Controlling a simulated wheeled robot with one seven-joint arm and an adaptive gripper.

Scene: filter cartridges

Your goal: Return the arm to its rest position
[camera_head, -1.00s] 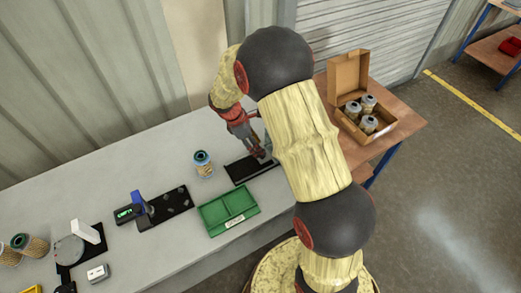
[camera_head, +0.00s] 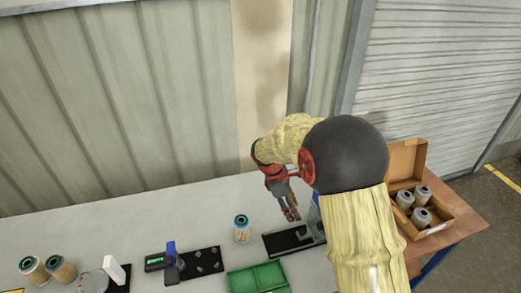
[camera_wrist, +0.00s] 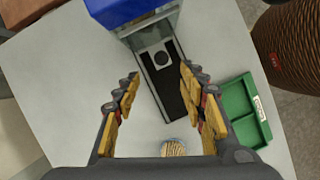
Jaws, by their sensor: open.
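My gripper (camera_head: 291,216) is above the grey bench, to the right of a filter cartridge with a teal top, and points downward. In the wrist view my gripper (camera_wrist: 163,100) has its fingers spread with nothing between the tips. A black base plate (camera_head: 290,240) lies below the gripper; in the wrist view the plate (camera_wrist: 158,75) lies beyond the fingers, with a blue-topped device (camera_wrist: 125,10) over its far end. My upper arm hides part of the bench's right end.
The filter cartridge (camera_head: 242,228) stands on the bench (camera_head: 150,208). A green tray (camera_head: 258,278) is at the front edge. A black plate with a blue clamp (camera_head: 171,255) lies left. An open cardboard box (camera_head: 440,238) with several canisters stands on a wooden table at right.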

